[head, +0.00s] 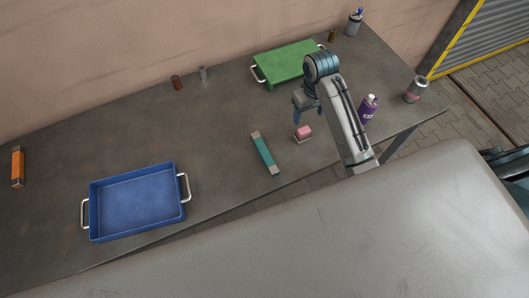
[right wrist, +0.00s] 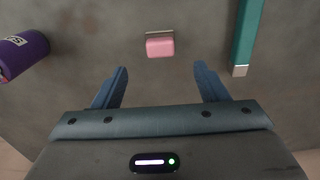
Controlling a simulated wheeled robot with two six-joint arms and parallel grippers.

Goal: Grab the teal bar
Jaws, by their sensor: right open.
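The teal bar (head: 265,153) lies flat on the dark grey table, with pale ends. In the right wrist view the teal bar (right wrist: 246,32) shows at the upper right, beyond the right-hand finger, and only partly in frame. My right gripper (head: 297,117) is above the table, up and to the right of the bar in the head view. Its two blue fingers (right wrist: 161,72) are apart with nothing between them. The bar is outside the fingers. My left gripper is not in view.
A pink block (head: 304,132) lies close to the bar, ahead of the fingers in the wrist view. A purple bottle (head: 368,108) and a can (head: 415,90) stand right. A green tray (head: 290,62) is behind, a blue tray (head: 137,203) left.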

